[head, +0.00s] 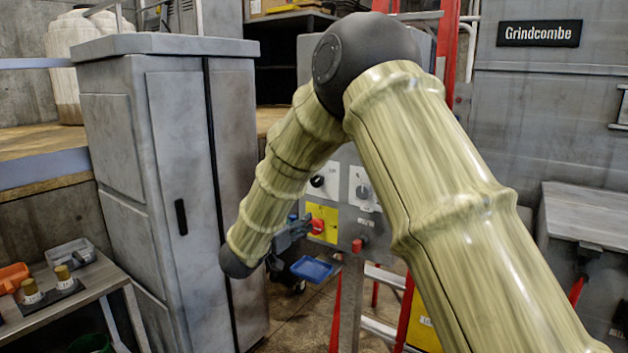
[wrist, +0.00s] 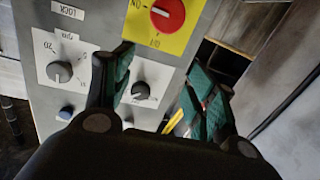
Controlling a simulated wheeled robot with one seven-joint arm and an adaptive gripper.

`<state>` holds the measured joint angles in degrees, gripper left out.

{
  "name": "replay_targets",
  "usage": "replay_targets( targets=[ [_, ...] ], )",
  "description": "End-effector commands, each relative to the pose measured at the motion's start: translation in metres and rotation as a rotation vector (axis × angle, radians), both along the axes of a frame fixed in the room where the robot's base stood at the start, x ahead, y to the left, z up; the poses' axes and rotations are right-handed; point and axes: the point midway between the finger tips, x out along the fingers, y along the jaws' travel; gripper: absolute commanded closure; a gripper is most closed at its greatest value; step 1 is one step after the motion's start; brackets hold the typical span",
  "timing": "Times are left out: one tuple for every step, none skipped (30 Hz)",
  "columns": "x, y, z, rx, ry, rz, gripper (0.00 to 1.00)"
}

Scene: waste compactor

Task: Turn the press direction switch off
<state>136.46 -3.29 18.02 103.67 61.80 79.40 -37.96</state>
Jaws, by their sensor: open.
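The grey control panel (head: 340,215) carries several controls, and I cannot tell from the lettering which one is the press direction switch. A red rotary knob (head: 318,226) sits on a yellow plate; in the wrist view this red knob (wrist: 168,14) has ON lettering beside it. A black knob (head: 317,181) is on a white plate; in the wrist view this black knob (wrist: 140,91) shows between my fingers. A grey dial knob (head: 363,190) is beside it. My gripper (wrist: 158,65) is open and empty, close to the panel; whether it touches is unclear.
A tall grey cabinet (head: 165,190) stands left of my arm. A blue tray (head: 312,268) is below the panel. A red button (head: 357,245) sits on the panel's lower part. A blue button (wrist: 66,112) is near the dial. A side table (head: 75,300) is at lower left.

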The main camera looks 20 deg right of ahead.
Motion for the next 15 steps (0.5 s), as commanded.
replay_targets(
  targets=[
    [0.002, 0.003, 0.032, 0.000, -0.031, -0.033, 0.43],
    [0.001, 0.004, 0.044, 0.001, -0.042, -0.052, 0.43],
    [0.001, 0.005, 0.059, 0.002, -0.055, -0.073, 0.43],
    [0.001, 0.007, 0.068, 0.004, -0.062, -0.084, 0.43],
    [0.000, 0.007, 0.074, 0.005, -0.068, -0.095, 0.43],
    [-0.001, 0.008, 0.081, 0.005, -0.073, -0.106, 0.43],
    [-0.001, 0.008, 0.085, 0.005, -0.076, -0.112, 0.43],
    [0.000, 0.007, 0.088, 0.005, -0.078, -0.116, 0.43],
    [0.000, 0.006, 0.090, 0.007, -0.080, -0.120, 0.43],
    [0.002, 0.005, 0.091, 0.007, -0.081, -0.122, 0.43],
    [0.003, 0.003, 0.091, 0.007, -0.081, -0.122, 0.43],
    [0.005, 0.000, 0.091, 0.007, -0.081, -0.122, 0.43],
    [0.007, -0.003, 0.091, 0.007, -0.079, -0.122, 0.43],
    [0.010, -0.006, 0.091, 0.007, -0.079, -0.122, 0.43],
    [0.013, -0.011, 0.091, 0.007, -0.079, -0.122, 0.43]
  ],
)
